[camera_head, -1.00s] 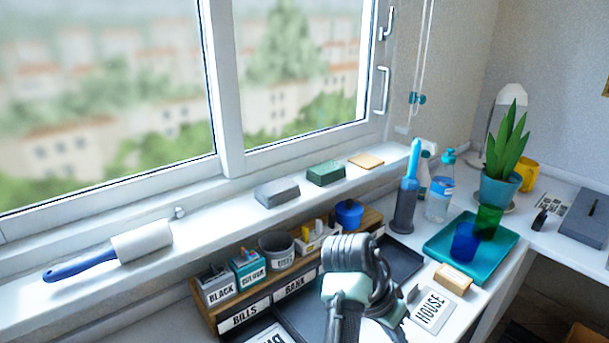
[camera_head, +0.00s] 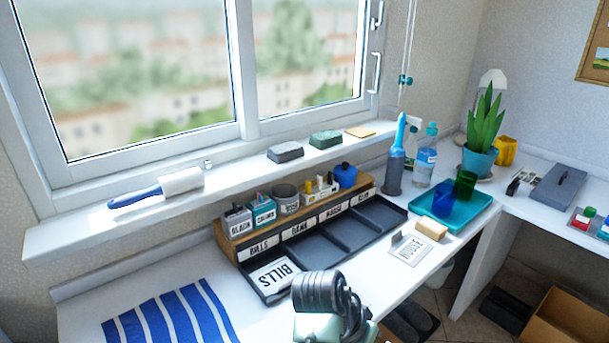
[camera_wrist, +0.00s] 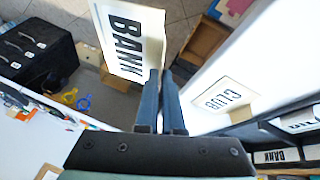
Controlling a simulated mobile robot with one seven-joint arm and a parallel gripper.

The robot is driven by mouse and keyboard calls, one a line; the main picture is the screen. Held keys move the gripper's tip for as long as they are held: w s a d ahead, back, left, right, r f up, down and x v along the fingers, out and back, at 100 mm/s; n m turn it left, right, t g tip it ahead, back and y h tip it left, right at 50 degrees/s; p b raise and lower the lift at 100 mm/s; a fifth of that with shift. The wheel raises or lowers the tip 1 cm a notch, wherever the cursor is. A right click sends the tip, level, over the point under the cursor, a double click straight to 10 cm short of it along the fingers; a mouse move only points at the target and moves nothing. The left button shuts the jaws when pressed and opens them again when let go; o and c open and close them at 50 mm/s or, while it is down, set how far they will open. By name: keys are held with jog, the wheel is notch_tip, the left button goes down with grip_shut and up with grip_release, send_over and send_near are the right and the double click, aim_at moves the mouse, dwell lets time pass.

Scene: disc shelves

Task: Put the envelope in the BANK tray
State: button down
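The BANK envelope (camera_wrist: 130,40), white with black letters, shows in the wrist view between the fingers of my gripper (camera_wrist: 167,75). The fingers are shut on its edge and hold it in the air past the desk edge, over the floor. In the head view my wrist (camera_head: 330,305) is at the bottom middle; my fingertips and this envelope are hidden there. The BANK tray (camera_head: 316,247) is the second dark compartment from the left, below the BANK label (camera_head: 299,229). It looks empty. The BANK label also shows in the wrist view (camera_wrist: 277,156).
A BILLS envelope (camera_head: 275,278) lies in the leftmost compartment. A CLUB envelope (camera_wrist: 225,95) lies on the desk in the wrist view. A teal tray (camera_head: 480,212) with cups stands at right.

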jog(key=s+a+f+n+t+y, duration=0.1)
jog(key=s+a+f+n, duration=0.2)
jog(key=a, duration=0.3)
jog(key=s+a+f+n+t+y, duration=0.1)
jog(key=s+a+f+n, duration=0.2)
jog(key=s+a, duration=0.15)
jog(key=s+r+p, duration=0.6)
jog(key=r+p, duration=0.5)
jog(key=p, duration=0.3)
jog(key=shift+s+a+r+p, duration=0.3)
jog(key=shift+s+a+p, duration=0.05)
jog(key=shift+a, duration=0.05)
